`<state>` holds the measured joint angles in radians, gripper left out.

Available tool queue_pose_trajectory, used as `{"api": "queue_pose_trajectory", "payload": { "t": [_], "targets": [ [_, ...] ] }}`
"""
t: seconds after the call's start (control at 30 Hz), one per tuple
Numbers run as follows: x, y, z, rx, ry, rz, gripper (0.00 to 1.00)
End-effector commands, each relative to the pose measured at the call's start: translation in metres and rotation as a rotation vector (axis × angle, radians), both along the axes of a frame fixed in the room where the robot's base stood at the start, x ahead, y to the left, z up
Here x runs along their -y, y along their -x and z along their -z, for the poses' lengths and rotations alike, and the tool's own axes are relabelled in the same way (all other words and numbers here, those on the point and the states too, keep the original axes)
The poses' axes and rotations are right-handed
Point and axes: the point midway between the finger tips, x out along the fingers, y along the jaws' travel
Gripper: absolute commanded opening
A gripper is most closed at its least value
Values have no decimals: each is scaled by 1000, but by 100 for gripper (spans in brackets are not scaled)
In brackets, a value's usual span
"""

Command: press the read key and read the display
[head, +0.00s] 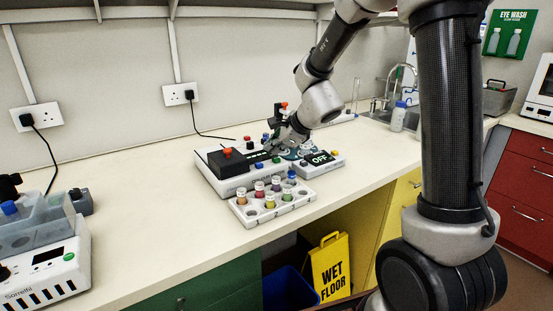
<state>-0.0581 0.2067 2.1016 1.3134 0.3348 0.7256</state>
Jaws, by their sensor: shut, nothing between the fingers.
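A white instrument with a black top (216,163) stands on the bench, with a red knob on its lid. Its small dark display (257,156) shows light marks too small to read. A blue key (259,166) and a green key (277,160) sit along its front edge; I cannot tell which key is the read key. My gripper (270,148) is shut and empty, pointing down at the display end of this instrument. I cannot tell whether it touches anything. To its right, a second unit's display (320,157) reads OFF.
A white rack (246,217) of several colour-capped vials stands close in front of the instrument. Another instrument (47,270) is at the left. A wash bottle (398,117) stands near the sink. The bench (140,195) between the instruments is clear. A yellow wet floor sign (331,268) stands below.

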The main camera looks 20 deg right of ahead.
Motion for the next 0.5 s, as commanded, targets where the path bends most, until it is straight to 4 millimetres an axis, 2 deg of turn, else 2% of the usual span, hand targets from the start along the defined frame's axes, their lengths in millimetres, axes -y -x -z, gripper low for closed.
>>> {"api": "queue_pose_trajectory", "payload": {
  "t": [0.37,0.5],
  "targets": [
    [0,0,-4,0,0,0,0],
    [-1,0,-11,3,0,-3,0]
  ]
}}
